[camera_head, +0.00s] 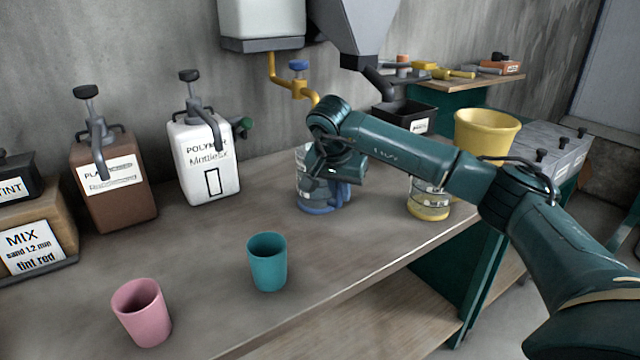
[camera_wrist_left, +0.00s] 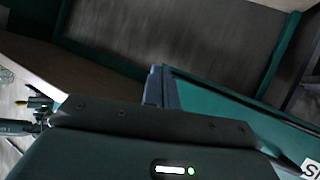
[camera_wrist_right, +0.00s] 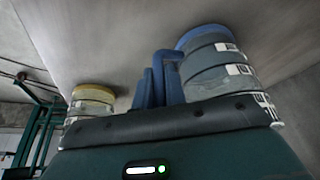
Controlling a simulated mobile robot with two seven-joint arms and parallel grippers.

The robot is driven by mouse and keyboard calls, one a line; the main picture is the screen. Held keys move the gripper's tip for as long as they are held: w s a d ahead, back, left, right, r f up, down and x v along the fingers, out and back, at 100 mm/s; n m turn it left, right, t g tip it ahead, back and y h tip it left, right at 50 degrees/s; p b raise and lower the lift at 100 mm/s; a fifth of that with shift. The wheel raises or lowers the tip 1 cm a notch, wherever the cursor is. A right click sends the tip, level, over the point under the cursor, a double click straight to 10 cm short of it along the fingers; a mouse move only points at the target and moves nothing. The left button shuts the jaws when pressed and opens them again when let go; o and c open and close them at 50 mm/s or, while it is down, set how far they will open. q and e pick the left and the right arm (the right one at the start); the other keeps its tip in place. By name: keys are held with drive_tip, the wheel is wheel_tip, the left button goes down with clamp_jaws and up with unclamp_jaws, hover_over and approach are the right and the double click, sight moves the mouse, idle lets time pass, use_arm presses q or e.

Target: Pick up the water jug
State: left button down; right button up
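A yellow-based jug (camera_head: 428,200) stands right of the water jug, under my right arm. A teal cup (camera_head: 267,262) and a pink cup (camera_head: 141,312) stand in front. A white polymer canister (camera_head: 205,165) is left. A yellow tap (camera_head: 295,88) hangs above.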

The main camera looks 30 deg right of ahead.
clamp_jaws()
drive_tip(key=shift+r, duration=0.15)
